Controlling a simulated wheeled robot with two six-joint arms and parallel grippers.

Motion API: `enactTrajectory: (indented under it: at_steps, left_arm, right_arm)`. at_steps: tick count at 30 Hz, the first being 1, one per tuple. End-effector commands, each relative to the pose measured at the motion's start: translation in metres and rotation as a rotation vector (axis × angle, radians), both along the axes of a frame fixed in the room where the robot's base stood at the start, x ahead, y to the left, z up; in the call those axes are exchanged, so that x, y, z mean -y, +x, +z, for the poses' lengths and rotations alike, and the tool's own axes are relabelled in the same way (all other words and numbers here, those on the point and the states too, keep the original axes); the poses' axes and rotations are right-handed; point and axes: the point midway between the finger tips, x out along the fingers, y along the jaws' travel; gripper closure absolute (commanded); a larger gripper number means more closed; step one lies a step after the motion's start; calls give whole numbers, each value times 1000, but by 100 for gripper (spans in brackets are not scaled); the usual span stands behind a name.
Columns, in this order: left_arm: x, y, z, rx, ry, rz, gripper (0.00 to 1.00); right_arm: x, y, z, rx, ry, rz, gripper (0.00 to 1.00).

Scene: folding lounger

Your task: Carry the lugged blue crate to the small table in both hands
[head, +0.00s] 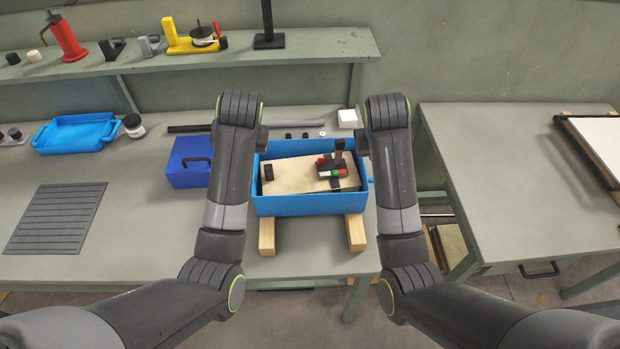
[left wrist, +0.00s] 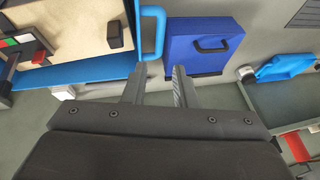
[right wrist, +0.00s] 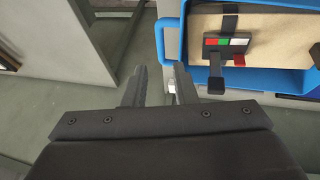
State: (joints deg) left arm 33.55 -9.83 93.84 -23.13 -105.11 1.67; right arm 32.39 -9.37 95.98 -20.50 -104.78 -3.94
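The lugged blue crate (head: 310,205) sits on two wooden blocks on the workbench. It holds a pale wooden board and a dark piece with red, white and green blocks. My left gripper (left wrist: 158,70) is open by the crate's left end; its lug (left wrist: 159,38) lies just ahead of the fingertips in the left wrist view. My right gripper (right wrist: 160,68) is open by the right end; that lug (right wrist: 160,42) lies just ahead of its fingertips. In the head view my arms largely hide both grippers. The small table (head: 510,195) stands at right, its near part bare.
A dark blue case (head: 188,165) is close left of the crate. A blue tray (head: 75,134), a jar (head: 133,125) and a slatted mat (head: 58,218) lie farther left. A gap separates bench and table. A white-topped panel (head: 600,145) lies at the table's right.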

Motion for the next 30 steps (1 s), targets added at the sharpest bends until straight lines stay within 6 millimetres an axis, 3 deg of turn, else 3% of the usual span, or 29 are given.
enactTrajectory:
  at_steps: [14,30]
  left_arm:
    - [0,4,-5,-2,3,-1,75]
    - [-21,39,-90,-3,5,-1,75]
  right_arm:
    - [0,5,-5,0,-4,1,75]
    - [16,42,-90,-2,-4,2,75]
